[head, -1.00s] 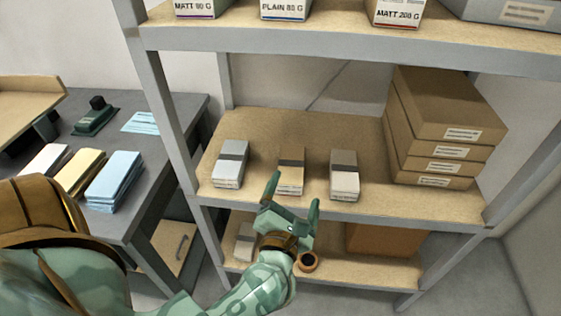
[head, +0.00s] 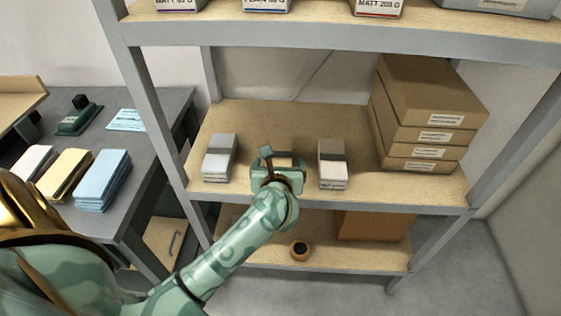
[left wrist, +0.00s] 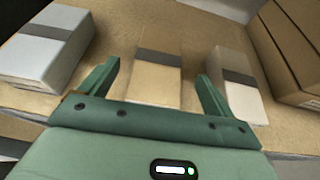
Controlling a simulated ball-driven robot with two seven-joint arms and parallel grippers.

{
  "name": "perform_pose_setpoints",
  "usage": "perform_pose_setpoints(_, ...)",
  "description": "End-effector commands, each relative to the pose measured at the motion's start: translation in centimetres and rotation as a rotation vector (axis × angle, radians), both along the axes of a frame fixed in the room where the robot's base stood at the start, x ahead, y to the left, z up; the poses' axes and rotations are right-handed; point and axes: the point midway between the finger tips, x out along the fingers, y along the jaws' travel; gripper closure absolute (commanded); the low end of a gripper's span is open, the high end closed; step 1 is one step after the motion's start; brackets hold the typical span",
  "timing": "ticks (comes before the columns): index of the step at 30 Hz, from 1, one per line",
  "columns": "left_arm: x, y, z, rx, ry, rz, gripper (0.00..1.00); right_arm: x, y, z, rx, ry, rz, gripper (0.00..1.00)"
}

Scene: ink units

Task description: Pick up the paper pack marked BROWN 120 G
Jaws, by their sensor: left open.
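The brown paper pack (left wrist: 155,82) with a dark grey band lies on the middle shelf, between two paler packs. Its label is not readable here. In the left wrist view my left gripper (left wrist: 162,76) is open, with one finger on each side of the pack's near part and gaps between fingers and pack. In the head view the left gripper (head: 281,160) reaches over the shelf's front edge and hides most of the brown pack. My right gripper is in neither view.
A light grey pack (head: 219,158) lies to the left and a whitish pack (head: 332,164) to the right, close to the fingers. Stacked brown boxes (head: 425,115) stand on the right of the shelf (head: 255,118). The upper shelf (head: 320,36) overhangs.

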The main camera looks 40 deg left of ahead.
Motion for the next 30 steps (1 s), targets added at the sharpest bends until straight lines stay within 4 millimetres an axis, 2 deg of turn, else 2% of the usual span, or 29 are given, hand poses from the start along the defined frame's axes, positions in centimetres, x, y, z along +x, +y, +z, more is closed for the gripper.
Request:
perform_pose_setpoints(3,1.6,1.2,-1.4,0.005,0.002,0.001,0.11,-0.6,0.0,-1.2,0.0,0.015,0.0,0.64)
perform_pose_setpoints(6,2.6,1.9,-1.8,0.004,0.002,0.0,0.11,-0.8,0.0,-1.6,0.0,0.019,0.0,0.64)
perform_pose_setpoints(15,3.2,2.3,-1.7,0.003,0.0,0.0,0.11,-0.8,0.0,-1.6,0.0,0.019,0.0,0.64)
perform_pose_setpoints(17,3.2,2.3,-1.7,0.003,0.0,0.0,0.25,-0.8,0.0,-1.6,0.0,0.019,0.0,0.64)
perform_pose_setpoints(22,3.2,2.3,-1.7,0.003,0.0,0.0,0.72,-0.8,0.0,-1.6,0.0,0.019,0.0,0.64)
perform_pose_setpoints(30,3.2,2.3,-1.5,0.004,-0.002,0.0,0.72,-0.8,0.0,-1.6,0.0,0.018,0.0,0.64)
